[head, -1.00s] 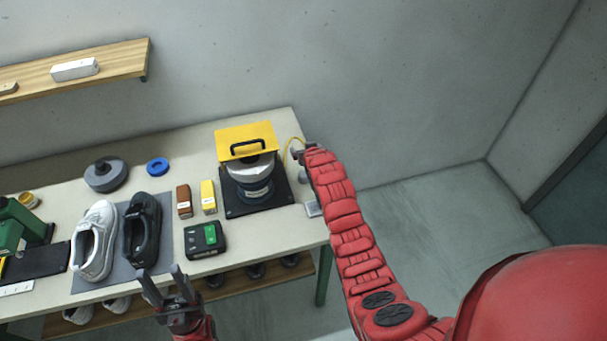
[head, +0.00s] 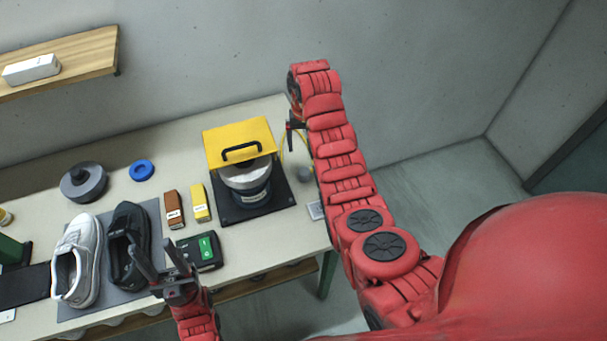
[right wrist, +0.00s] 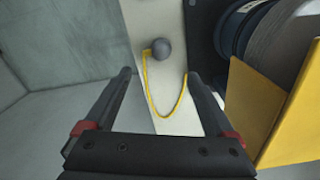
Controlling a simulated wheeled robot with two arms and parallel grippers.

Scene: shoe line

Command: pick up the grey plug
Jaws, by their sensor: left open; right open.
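The grey plug (head: 304,172) is a small rounded knob at the right end of the table, beside the black base of the yellow-lidded machine. In the right wrist view the plug (right wrist: 161,48) has a thin yellow cord looping from it towards me. My right gripper (head: 291,130) is open and empty, pointing down above the table near the plug. In the right wrist view the plug shows beyond and between the open fingertips (right wrist: 158,75), not touching them. My left gripper (head: 153,247) is open and empty, in front of the dark shoe and the black-and-green device.
The yellow-lidded machine (head: 240,145) stands close to the plug, at the right in the right wrist view. A small pale plate (head: 316,211) lies at the table's right edge. Shoes (head: 76,262), brown and yellow blocks (head: 200,203) and a blue ring (head: 142,170) occupy the left.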

